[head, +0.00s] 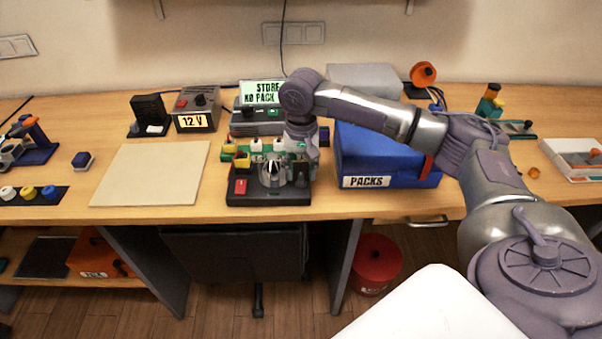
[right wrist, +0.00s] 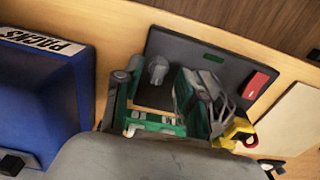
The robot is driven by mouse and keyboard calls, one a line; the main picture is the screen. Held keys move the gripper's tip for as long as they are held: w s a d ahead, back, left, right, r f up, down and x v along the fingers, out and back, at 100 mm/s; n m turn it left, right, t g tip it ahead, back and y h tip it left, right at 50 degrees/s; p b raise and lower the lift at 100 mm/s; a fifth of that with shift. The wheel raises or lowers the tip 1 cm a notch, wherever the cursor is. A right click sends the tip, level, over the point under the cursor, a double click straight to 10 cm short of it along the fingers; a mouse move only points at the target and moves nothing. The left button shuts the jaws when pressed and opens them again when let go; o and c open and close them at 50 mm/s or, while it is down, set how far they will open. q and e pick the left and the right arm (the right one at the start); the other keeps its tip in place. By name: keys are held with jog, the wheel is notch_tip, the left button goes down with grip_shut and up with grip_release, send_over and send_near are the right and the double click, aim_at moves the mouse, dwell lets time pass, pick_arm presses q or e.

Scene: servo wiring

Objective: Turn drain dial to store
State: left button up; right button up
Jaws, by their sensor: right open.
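A black board (head: 240,199) with a red button (head: 240,186) stands at the front middle of the bench. In the right wrist view a grey round knob (right wrist: 158,68), which looks like the drain dial, stands on this board (right wrist: 190,48). In the head view I cannot make the knob out clearly behind my gripper. My right gripper (head: 288,172) is open over the board, pointing down. In the right wrist view its fingers (right wrist: 162,97) show on either side of the area below the knob; I cannot tell whether they touch it. My left gripper is out of view.
Behind the board a unit with a lit display (head: 263,93) reads "STORE NO PACK". A 12 V supply (head: 195,110) stands left of it. A blue PACKS bin (head: 375,160) is close on the right. A pale mat (head: 150,172) on the left is clear.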

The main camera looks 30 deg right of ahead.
jog(key=shift+f, duration=0.95)
jog(key=shift+c, duration=0.2)
grip_shut()
